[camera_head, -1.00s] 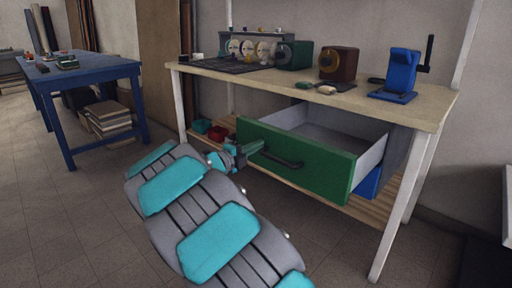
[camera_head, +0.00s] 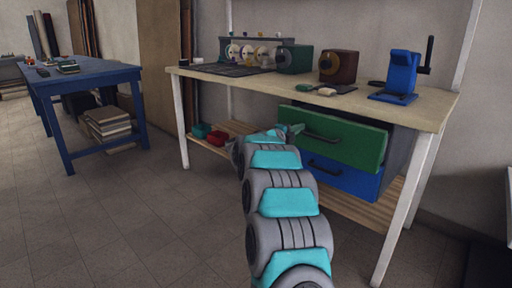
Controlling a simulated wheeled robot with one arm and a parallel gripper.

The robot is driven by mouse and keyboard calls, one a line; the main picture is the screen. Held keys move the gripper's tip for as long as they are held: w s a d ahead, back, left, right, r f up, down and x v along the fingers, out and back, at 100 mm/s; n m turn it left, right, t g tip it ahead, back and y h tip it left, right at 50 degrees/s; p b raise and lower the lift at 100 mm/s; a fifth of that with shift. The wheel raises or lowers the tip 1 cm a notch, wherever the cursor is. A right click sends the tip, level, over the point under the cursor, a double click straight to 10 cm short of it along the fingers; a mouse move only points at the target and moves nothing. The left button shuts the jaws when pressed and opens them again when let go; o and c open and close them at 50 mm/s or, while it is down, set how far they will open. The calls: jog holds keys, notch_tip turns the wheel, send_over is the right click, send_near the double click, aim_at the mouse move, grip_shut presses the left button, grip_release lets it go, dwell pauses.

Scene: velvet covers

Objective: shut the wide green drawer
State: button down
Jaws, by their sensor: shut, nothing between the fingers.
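The wide green drawer (camera_head: 345,146) is under the right half of the workbench. Its front, with a dark bar handle (camera_head: 322,136), stands a little forward of the blue drawer (camera_head: 345,178) below it. A narrow dark gap shows above its top edge at the right. My gripper (camera_head: 294,130) is at the left end of the green front, beside the handle. It is shut and empty. I cannot tell whether it touches the front. My arm hides part of the area left of the drawers.
The workbench top (camera_head: 225,72) carries a blue hand-cranked device (camera_head: 400,75), a brown device (camera_head: 338,66) and a green one. Red (camera_head: 218,138) and teal bins sit on the lower shelf. A white leg (camera_head: 405,205) stands at right. The floor at left is clear.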

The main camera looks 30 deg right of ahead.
aim_at(307, 124)
jog(key=p+x, duration=0.1)
jog(key=x, duration=0.4)
jog(key=shift+w+d, duration=0.1)
jog(key=shift+d, duration=0.15)
jog(key=shift+w+d+r, duration=0.2)
jog(key=shift+d, duration=0.25)
jog(key=shift+p, duration=0.3)
jog(key=shift+r, duration=0.15)
